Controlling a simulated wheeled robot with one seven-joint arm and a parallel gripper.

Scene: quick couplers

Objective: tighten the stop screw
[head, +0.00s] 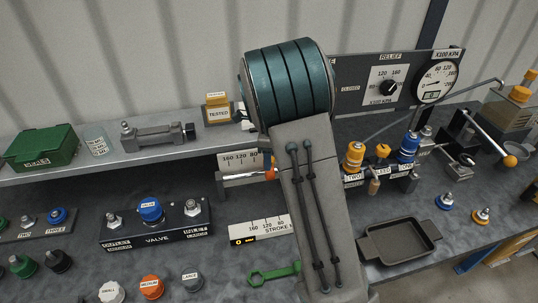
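No part is labelled as the stop screw, and I cannot pick it out for sure. A silver rod or cylinder (243,178) lies beside a 160-120-80 scale plate (238,160) at the shelf's front edge. It has an orange part (271,174) at its right end, right by my arm. My arm hides what is to the right of it. A green wrench (273,273) lies flat on the bench below the "STROKE" ruler (262,229). My gripper does not show; only my arm's teal joint and grey link cross the middle.
A valve block (155,234) and loose caps stand front left. A green seals box (40,146) and a grey clamp-like fixture (158,136) are on the shelf. Right are a relief panel (360,92), blue and yellow couplers, an orange-knobbed lever (509,160) and an empty black tray (398,241).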

